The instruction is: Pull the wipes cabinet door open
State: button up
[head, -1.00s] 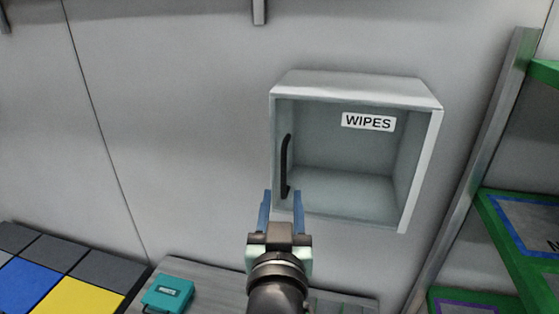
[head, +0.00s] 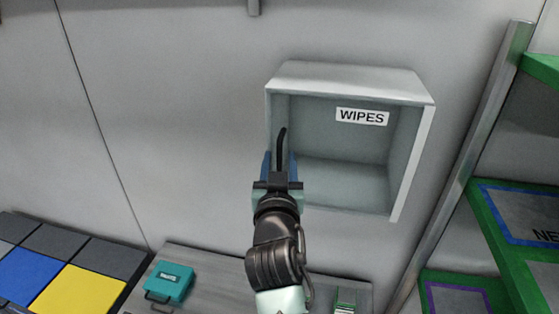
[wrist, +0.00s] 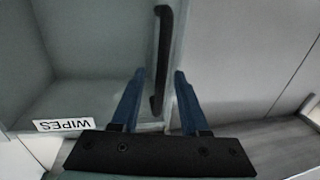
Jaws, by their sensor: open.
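The wipes cabinet (head: 350,76) is a pale grey box on the wall with a WIPES label (head: 362,116). Its front looks see-through or open; I cannot tell which. A black upright handle (head: 282,145) is at its left side. My gripper (head: 279,156) is open, with its blue fingers on either side of the handle's lower part. In the wrist view the handle (wrist: 163,40) runs down between the two fingertips of my gripper (wrist: 160,73), with a gap to each finger. The handle's lower end is hidden in the head view.
A grey bench (head: 215,270) below holds a teal case (head: 169,282). Blue, yellow and grey squares (head: 75,290) lie at lower left. A green-edged shelf rack (head: 480,205) with a grey post stands at right. The wall left of the cabinet is clear.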

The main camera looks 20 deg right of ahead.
grip_shut()
dwell(1.3)
